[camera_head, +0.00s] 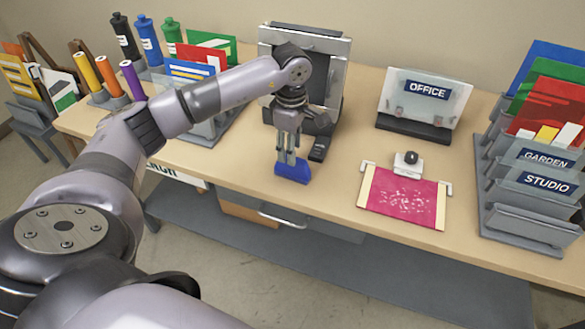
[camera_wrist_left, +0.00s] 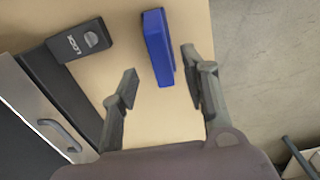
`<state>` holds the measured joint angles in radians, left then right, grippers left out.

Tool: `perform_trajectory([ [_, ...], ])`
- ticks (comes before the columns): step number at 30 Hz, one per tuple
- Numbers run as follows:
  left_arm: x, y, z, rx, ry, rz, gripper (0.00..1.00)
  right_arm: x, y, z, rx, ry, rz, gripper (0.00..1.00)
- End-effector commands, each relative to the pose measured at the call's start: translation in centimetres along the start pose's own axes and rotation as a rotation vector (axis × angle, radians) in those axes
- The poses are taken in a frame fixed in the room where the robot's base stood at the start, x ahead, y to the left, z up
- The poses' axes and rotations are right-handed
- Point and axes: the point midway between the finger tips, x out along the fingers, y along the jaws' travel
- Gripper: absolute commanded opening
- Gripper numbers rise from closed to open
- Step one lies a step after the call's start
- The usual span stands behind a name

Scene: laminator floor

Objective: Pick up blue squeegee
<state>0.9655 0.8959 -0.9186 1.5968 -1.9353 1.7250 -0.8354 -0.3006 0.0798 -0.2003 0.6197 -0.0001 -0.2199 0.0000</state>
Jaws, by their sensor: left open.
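The blue squeegee (camera_head: 293,173) lies near the front edge of the table, below my left gripper in the head view. In the left wrist view the blue squeegee (camera_wrist_left: 158,47) shows as a long blue bar on the tabletop, beyond and between the fingers. My left gripper (camera_head: 288,155) reaches down over it with its fingers apart. The left wrist view shows the open fingers (camera_wrist_left: 163,84) with no object held between them. Whether a fingertip touches the squeegee I cannot tell. My right gripper is not in view.
A black block marked LOCK (camera_wrist_left: 80,40) sits beside the squeegee, in front of a grey framed device (camera_head: 335,75). Racks (camera_head: 525,222) and bottles (camera_head: 148,42) flank the table (camera_head: 340,190).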

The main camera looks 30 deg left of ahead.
Motion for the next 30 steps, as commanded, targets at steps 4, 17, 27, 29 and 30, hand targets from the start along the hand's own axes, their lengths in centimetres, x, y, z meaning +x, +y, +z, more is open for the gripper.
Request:
perform_trajectory([
  [4,2.0,-0.2,0.3,0.0,0.002,-0.007,0.42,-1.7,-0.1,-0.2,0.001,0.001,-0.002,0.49],
  [17,4.5,-0.1,0.3,0.001,0.0,-0.001,0.42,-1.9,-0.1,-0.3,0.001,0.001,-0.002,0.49],
  [27,4.5,-0.1,0.3,0.001,0.001,-0.001,0.2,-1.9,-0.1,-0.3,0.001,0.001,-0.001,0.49],
  [29,4.5,-0.1,0.3,0.001,0.001,-0.001,0.16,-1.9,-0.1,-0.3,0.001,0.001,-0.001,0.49],
  [30,4.5,-0.1,0.3,0.001,0.001,-0.001,0.13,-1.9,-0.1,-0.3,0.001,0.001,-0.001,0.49],
])
